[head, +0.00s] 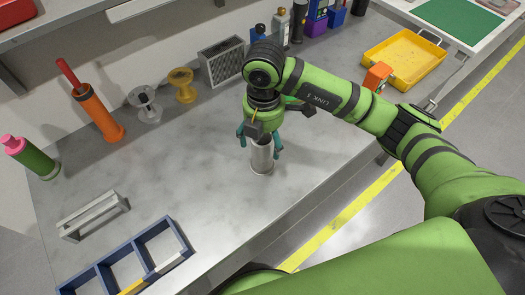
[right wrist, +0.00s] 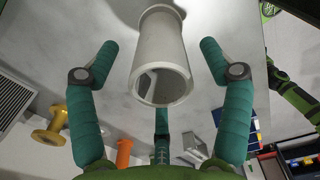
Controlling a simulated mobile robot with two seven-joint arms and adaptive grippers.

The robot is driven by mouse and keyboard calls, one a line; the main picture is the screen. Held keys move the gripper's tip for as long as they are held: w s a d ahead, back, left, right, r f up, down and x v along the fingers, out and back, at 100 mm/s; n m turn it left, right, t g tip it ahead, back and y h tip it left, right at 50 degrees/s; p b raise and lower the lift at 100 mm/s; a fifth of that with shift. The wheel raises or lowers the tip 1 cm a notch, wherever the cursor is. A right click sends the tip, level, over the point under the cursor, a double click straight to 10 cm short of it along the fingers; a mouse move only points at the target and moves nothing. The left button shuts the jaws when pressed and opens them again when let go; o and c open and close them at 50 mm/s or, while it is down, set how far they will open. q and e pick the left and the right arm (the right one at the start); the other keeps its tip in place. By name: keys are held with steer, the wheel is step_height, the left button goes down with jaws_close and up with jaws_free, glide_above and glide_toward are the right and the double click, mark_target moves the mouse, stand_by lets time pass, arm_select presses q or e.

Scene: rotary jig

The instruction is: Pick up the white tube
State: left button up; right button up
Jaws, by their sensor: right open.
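The white tube (head: 262,160) stands upright on the grey worktop, near the middle of the head view. In the right wrist view the white tube (right wrist: 160,45) shows large, its open round end towards the camera. My right gripper (head: 259,146) hangs over the tube from above, open. Its teal fingers (right wrist: 158,58) stand on either side of the tube with a visible gap on each side in the right wrist view, so nothing is held. A further teal finger shows below the tube's end there. My left gripper is in neither view.
A grey slotted box (head: 220,64), a yellow spool (head: 182,86) and a clear spool (head: 145,104) stand behind. An orange cylinder (head: 98,112) stands left. A blue divided tray (head: 105,270) lies at front left, a yellow tray (head: 405,58) at right. Worktop left of the tube is clear.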

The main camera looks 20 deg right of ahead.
mark_target(262, 164)
steer(key=shift+a+f+p, duration=0.1)
steer(key=shift+f+p, duration=0.3)
steer(key=shift+f, duration=1.4)
jaws_close()
steer(key=shift+r, duration=0.1)
